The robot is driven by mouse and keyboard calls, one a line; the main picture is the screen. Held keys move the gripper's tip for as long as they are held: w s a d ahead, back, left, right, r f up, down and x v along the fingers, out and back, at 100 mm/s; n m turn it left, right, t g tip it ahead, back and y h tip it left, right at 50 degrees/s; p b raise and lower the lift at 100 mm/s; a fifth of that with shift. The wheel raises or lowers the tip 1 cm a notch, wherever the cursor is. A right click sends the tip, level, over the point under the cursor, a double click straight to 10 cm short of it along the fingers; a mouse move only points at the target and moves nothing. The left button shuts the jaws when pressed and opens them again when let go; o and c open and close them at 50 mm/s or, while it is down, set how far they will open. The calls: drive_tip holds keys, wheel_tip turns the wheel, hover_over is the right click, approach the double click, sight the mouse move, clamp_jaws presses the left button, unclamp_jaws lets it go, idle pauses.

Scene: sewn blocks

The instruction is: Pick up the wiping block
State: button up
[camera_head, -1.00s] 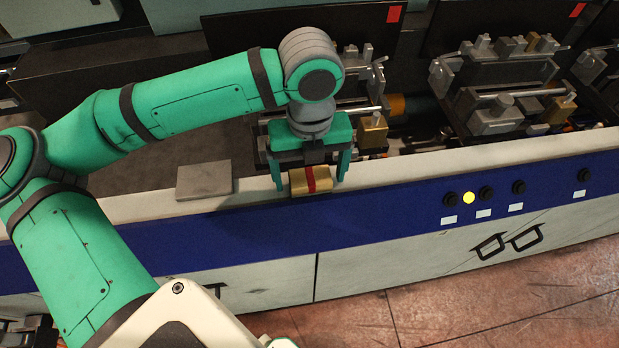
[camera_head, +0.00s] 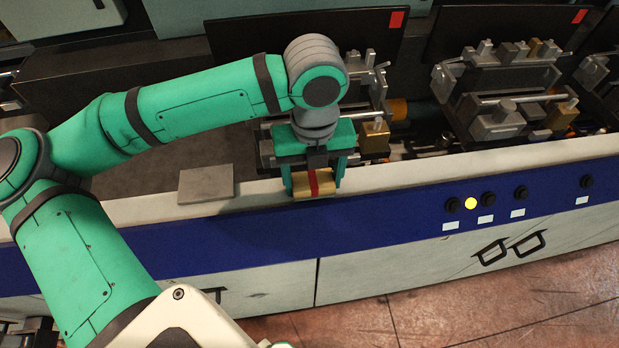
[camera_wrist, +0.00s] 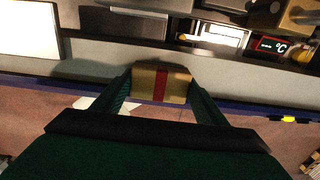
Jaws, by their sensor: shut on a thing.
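The wiping block (camera_head: 327,185) is a small tan block with a red band around its middle. It is at the white front ledge of the machine, and I cannot tell whether it touches the ledge. My gripper (camera_head: 314,188) points down over it, with its green fingers shut on the block's two ends. In the wrist view the block (camera_wrist: 147,84) sits between both fingertips of my gripper (camera_wrist: 160,88), its red band midway between them.
A flat grey plate (camera_head: 206,184) lies on the ledge to the left. Metal fixtures (camera_head: 497,100) stand behind the ledge, one close behind my gripper. The blue panel (camera_head: 400,220) below carries several black knobs and a lit yellow button. The ledge to the right is clear.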

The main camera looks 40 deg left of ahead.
wheel_tip(320, 180, up, 2)
drive_tip(key=shift+r, duration=0.25)
drive_tip(key=s+r, duration=0.4)
drive_tip(key=r, duration=0.1)
drive_tip(key=shift+s+a+r, duration=0.1)
drive_tip(key=shift+s+a, duration=0.2)
drive_tip(key=shift+a, duration=0.1)
drive_tip(key=s+a+r, duration=0.1)
drive_tip(key=s+r, duration=0.3)
drive_tip(key=s, duration=0.5)
drive_tip(key=shift+s+r, duration=0.2)
drive_tip(key=shift+r, duration=0.1)
drive_tip(key=o, duration=0.4)
drive_tip(key=shift+c, duration=1.4)
